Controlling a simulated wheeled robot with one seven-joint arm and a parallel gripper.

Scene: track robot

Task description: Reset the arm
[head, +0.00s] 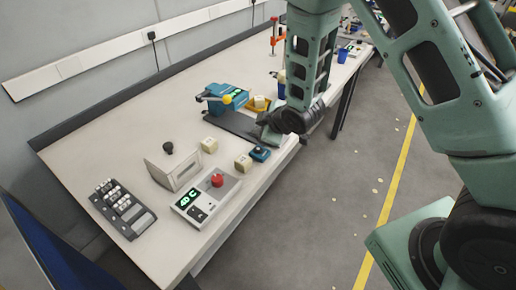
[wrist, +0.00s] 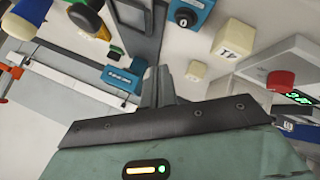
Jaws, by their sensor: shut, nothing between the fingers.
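My arm is green with dark joints. In the head view it comes down from the upper right, and its wrist end hangs by the workbench's front edge. My gripper (wrist: 162,88) shows in the wrist view as grey fingers close together above the bench top. They are shut and hold nothing. In the head view the fingers are mostly hidden by my arm.
The long pale workbench (head: 70,150) holds a control box with a red button (head: 217,181), a keypad device (head: 122,208), an upright pale panel (head: 172,172), small cream blocks (head: 243,163) and a blue machine (head: 226,98). Open grey floor (head: 310,220) lies right of it.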

